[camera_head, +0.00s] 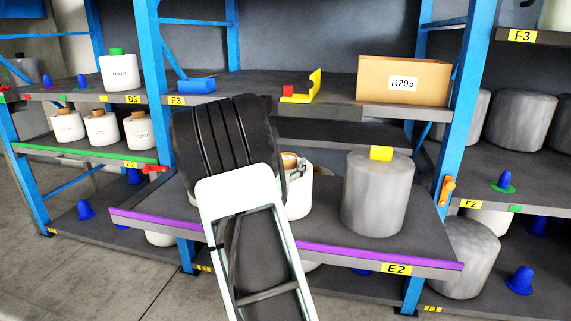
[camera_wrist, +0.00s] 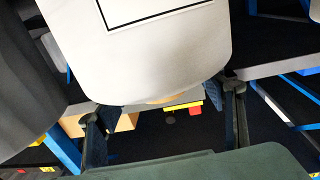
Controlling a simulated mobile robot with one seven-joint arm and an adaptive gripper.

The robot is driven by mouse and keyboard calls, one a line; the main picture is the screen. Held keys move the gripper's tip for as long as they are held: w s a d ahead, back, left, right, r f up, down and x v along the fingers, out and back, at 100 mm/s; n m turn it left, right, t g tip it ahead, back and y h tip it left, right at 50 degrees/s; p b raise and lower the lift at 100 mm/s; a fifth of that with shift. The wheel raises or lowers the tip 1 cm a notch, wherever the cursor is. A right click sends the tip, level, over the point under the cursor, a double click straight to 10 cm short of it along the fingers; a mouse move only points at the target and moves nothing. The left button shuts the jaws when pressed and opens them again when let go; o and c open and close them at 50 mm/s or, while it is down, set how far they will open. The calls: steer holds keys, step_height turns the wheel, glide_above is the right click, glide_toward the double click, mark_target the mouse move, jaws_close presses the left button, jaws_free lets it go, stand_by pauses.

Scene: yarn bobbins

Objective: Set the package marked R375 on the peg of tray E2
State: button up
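A white package (camera_head: 298,199) with a brown core stands upright over tray E2 (camera_head: 330,247), partly hidden behind my arm in the head view. In the wrist view the white package (camera_wrist: 165,55) fills the upper middle; part of a black label frame shows, but no marking is readable. My gripper (camera_wrist: 165,110) has one finger on each side of it, and both fingertips meet its edges near the core end. In the head view only a bit of my gripper (camera_head: 297,169) shows beside the package top. The package's base and any peg under it are hidden.
A large grey package (camera_head: 375,200) with a yellow core stands on the same tray, right of the white one. A box marked R205 (camera_head: 403,82) and a yellow and red item (camera_head: 302,90) sit on the shelf above. Blue uprights (camera_head: 460,110) flank the bay.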

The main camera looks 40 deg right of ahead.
steer(key=shift+f, duration=0.4)
steer(key=v, duration=1.2)
steer(key=shift+r, duration=0.35)
